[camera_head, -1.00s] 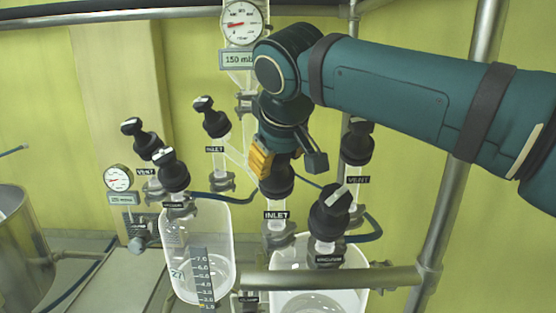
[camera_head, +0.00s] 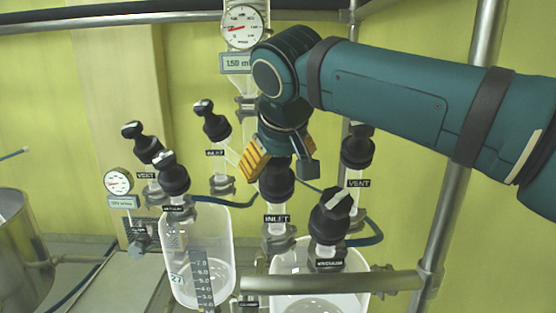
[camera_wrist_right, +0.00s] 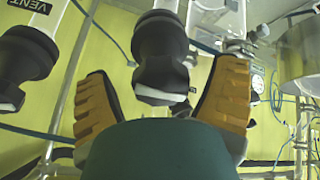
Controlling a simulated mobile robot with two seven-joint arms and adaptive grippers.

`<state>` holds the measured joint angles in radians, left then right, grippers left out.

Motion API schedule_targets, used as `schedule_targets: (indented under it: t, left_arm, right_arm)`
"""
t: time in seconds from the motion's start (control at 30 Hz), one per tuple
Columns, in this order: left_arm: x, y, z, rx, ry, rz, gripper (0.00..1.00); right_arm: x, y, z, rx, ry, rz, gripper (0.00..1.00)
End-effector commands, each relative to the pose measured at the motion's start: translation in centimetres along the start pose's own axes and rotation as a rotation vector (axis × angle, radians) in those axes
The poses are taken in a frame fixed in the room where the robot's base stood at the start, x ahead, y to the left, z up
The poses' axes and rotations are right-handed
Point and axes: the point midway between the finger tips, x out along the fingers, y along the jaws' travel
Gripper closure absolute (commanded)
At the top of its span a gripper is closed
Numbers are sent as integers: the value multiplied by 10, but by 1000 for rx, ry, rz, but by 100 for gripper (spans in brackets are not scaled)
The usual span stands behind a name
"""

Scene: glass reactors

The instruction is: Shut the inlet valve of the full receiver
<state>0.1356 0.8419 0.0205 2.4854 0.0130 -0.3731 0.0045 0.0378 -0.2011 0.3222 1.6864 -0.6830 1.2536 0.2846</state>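The right receiver (camera_head: 350,282) is a clear vessel at the bottom, partly hidden by a rail. Its black inlet valve (camera_head: 277,184), labelled INLET, stands upright, its top hidden under my right gripper (camera_head: 281,163). The gripper points down with its orange-padded fingers spread. In the right wrist view a black valve knob (camera_wrist_right: 160,50) with a pale-edged handle lies between the open fingers, with gaps on both sides. The left receiver (camera_head: 222,245) has a level scale and some clear liquid low down; its inlet valve (camera_head: 212,124) stands behind. How full the right receiver is cannot be told. My left gripper is out of view.
Vacuum valves (camera_head: 330,218) (camera_head: 171,174) and vent valves (camera_head: 357,148) (camera_head: 143,143) stand close around. A metal rail (camera_head: 330,281) crosses in front of the right receiver. A gauge (camera_head: 242,26) hangs above. A steel vessel (camera_head: 18,250) stands at left.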

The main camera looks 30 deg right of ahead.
Motion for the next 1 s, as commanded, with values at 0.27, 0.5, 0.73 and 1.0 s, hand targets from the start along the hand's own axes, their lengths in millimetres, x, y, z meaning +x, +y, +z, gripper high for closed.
schedule_targets:
  t: [0.27,0.5,0.73,1.0]
  left_arm:
    - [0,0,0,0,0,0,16]
    - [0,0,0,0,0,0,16]
    - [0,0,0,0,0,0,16]
    - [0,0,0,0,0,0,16]
  right_arm:
    - [-1,0,0,-1,-1,-1,16]
    - [-28,-1,0,-1,4,-2,16]
    - [-75,0,0,-1,4,-2,16]
    - [-113,0,0,-1,2,-1,16]
